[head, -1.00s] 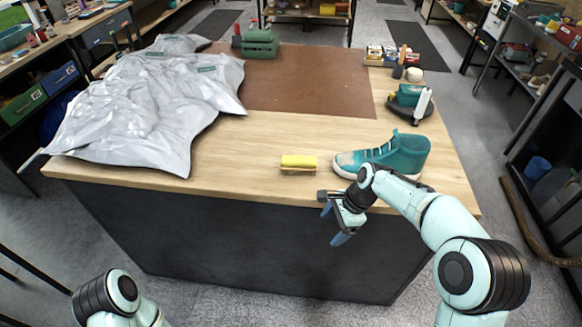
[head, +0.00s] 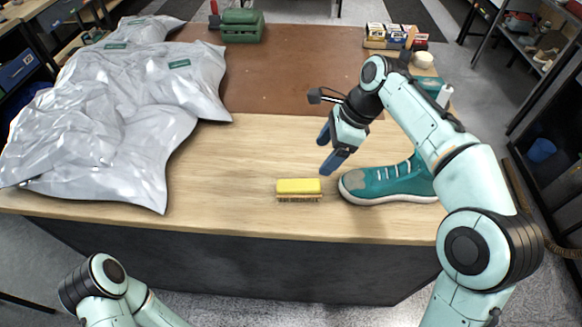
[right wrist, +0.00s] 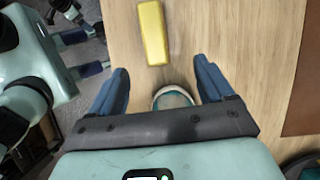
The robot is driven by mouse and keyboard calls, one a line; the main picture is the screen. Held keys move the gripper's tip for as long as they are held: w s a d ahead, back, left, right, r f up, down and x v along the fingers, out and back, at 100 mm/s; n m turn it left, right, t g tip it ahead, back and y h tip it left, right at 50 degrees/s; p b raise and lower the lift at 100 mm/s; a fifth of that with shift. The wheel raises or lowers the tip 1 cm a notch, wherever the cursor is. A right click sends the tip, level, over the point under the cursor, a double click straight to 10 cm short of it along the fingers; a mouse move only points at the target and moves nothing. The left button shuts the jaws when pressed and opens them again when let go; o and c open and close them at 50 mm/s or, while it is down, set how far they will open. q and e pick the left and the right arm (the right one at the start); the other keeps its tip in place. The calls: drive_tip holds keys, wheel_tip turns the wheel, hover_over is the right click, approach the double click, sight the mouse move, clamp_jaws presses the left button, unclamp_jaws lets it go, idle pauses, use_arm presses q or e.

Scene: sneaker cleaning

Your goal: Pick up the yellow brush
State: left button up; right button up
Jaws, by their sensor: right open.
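The yellow brush (head: 298,186) lies bristles down on the wooden table near its front edge. It also shows at the top of the right wrist view (right wrist: 153,30). My right gripper (head: 326,151) is open and empty, above the table beyond and slightly right of the brush. In the right wrist view its blue fingers (right wrist: 162,67) are apart, with the brush ahead of them. The teal sneaker (head: 385,184) stands just right of the brush, partly hidden by my right arm. My left gripper (right wrist: 85,53) shows at the upper left of the right wrist view, fingers apart and empty.
A crumpled grey plastic sheet (head: 120,110) covers the table's left side. A brown mat (head: 290,75) lies at the back, with a green case (head: 242,25) on its far edge. Small boxes (head: 395,37) stand at the back right. Bare wood lies left of the brush.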

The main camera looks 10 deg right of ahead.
drive_tip(key=b, duration=0.2)
hover_over(304, 184)
drive_tip(key=d, duration=0.2)
drive_tip(key=f, duration=0.6)
drive_tip(key=shift+s+f, duration=0.2)
drive_tip(key=shift+b+x, duration=0.55)
drive_tip(key=shift+x, duration=2.4)
use_arm(q)
drive_tip(key=f, duration=0.1)
drive_tip(key=s+f, duration=0.1)
drive_tip(key=f, duration=0.1)
drive_tip(key=shift+s, duration=0.3)
use_arm(e)
drive_tip(key=shift+r, duration=0.1)
drive_tip(key=c, duration=1.2)
